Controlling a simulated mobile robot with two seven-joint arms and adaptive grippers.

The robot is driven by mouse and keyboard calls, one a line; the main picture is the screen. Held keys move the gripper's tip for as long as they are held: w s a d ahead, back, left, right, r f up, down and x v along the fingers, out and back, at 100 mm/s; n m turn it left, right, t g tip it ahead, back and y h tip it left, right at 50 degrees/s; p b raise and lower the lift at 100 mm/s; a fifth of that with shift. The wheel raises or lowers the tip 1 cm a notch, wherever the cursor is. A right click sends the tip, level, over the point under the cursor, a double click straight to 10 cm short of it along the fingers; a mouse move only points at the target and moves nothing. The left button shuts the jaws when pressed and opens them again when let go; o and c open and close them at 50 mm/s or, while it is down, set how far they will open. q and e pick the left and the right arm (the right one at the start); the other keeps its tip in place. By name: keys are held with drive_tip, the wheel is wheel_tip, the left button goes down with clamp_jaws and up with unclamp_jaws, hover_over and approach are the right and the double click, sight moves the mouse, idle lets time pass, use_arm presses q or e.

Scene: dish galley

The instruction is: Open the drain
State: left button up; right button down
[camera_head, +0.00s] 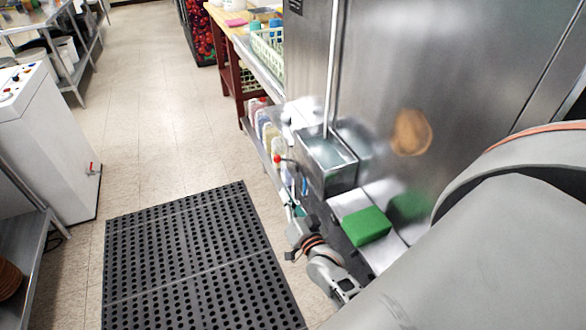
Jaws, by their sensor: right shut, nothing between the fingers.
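A steel basin (326,168) with what looks like water in it is fixed to the front of a tall steel cabinet. At its left side a lever with a red ball knob (278,159) sticks out; I cannot tell for sure that this is the drain handle. A small blue part (305,187) shows below the basin. My right gripper (291,208) is just below and in front of the basin, under the red knob. It looks shut and empty, apart from the knob. Its fingertips are small and hard to make out. My left gripper is out of view.
A green block (366,225) lies on a steel ledge right of my right wrist. Bottles (266,130) stand on a low shelf behind the knob. A black perforated mat (190,260) covers the floor. A white machine (50,140) with a red-handled valve (92,168) stands left.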

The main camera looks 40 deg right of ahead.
sight(286, 160)
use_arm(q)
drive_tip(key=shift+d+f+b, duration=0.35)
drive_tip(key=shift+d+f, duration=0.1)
use_arm(e)
drive_tip(key=d+m+h, duration=0.1)
drive_tip(key=w+d+r+m+h, duration=0.1)
drive_tip(key=d+m, duration=0.1)
drive_tip(key=d, duration=0.1)
drive_tip(key=shift+w+r+m+t+h, duration=0.15)
drive_tip(key=shift+w+m+t+h, duration=0.15)
drive_tip(key=shift+w+h, duration=0.1)
use_arm(q)
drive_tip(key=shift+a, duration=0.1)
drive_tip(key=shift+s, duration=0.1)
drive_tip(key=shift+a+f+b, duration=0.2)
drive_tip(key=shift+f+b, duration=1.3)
drive_tip(key=shift+b, duration=0.3)
use_arm(e)
drive_tip(key=x, duration=1)
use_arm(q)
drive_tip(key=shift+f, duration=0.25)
use_arm(e)
drive_tip(key=shift+a+f, duration=0.1)
drive_tip(key=shift+f, duration=0.1)
